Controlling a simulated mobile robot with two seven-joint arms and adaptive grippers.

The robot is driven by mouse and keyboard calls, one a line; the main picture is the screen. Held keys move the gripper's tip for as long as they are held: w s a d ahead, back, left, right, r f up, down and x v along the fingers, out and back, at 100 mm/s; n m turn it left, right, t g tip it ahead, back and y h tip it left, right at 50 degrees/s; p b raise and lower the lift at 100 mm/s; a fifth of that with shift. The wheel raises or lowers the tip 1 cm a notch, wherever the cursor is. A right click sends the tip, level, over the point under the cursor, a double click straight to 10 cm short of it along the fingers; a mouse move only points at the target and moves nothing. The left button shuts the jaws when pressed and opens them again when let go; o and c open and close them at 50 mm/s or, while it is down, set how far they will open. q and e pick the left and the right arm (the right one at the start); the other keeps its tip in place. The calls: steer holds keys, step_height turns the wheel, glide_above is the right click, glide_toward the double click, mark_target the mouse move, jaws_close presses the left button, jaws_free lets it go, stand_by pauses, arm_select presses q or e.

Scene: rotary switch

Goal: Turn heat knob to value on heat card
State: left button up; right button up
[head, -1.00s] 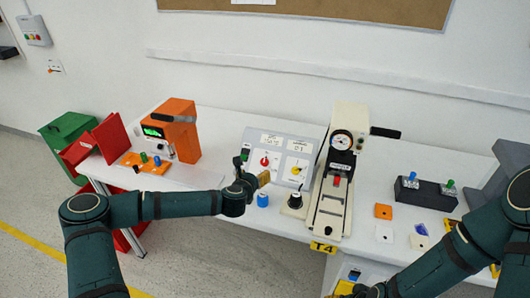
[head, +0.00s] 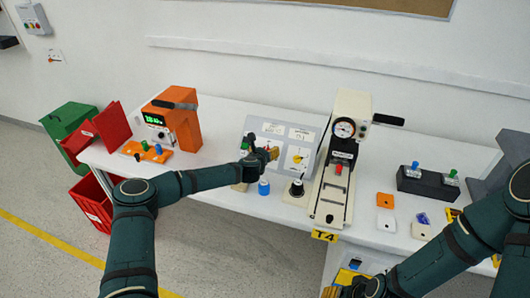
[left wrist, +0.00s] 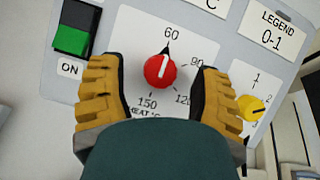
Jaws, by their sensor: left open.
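The red heat knob (left wrist: 160,71) is on a white dial face, with its black pointer up near the 60 mark. Marks for 90, 120 and 150 also show. My left gripper (left wrist: 160,93) is open, with one yellow finger on each side of the knob; I cannot tell whether they touch it. In the head view my left gripper (head: 272,153) is in front of the control panel (head: 256,126) and hides the red knob. A card (head: 272,128) on the panel is too small to read; in the wrist view it is cut off. My right gripper (head: 358,290) is at the bottom edge, its jaws unclear.
A yellow knob (left wrist: 252,107) is right of the red one, under a legend card (left wrist: 271,32). A green switch (left wrist: 72,40) is on the left. A blue-capped object (head: 264,186) and a black knob (head: 297,187) stand before the panel. A press (head: 329,205) stands to the right.

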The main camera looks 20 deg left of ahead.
arm_select(q)
steer(key=shift+w+f, duration=0.1)
steer(key=shift+w, duration=0.2)
jaws_close()
